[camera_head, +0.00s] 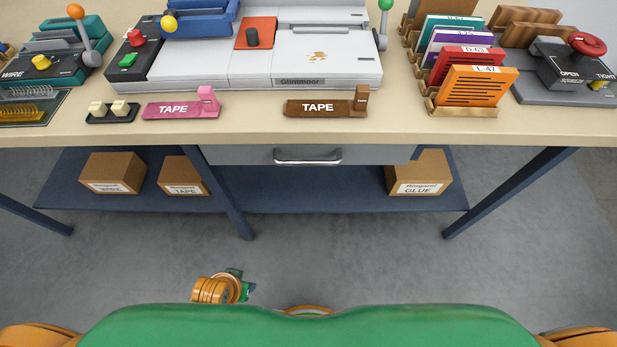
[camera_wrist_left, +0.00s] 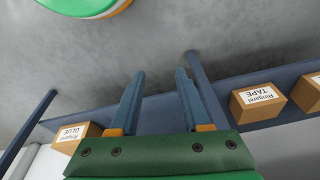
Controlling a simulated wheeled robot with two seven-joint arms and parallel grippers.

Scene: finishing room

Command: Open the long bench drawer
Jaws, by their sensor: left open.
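The long bench drawer (camera_head: 235,154) is a grey front under the bench top, in the middle of the head view. It looks shut, flush under the edge. Its silver bar handle (camera_head: 307,161) is at the middle of the front. My left gripper (camera_wrist_left: 160,76) shows in the left wrist view with two blue fingers apart and nothing between them. In the head view only an orange and green part of my left arm shows, low over the floor, well short of the drawer and apart from the handle. My right gripper is not in view.
The bench top (camera_head: 240,129) carries a brown tape holder (camera_head: 318,107), a pink one (camera_head: 170,110) and machines. A blue lower shelf (camera_head: 300,190) holds the glue box (camera_head: 418,177) and the tape box (camera_head: 184,177). A blue leg (camera_head: 225,195) stands left of the handle. The floor before the bench is clear.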

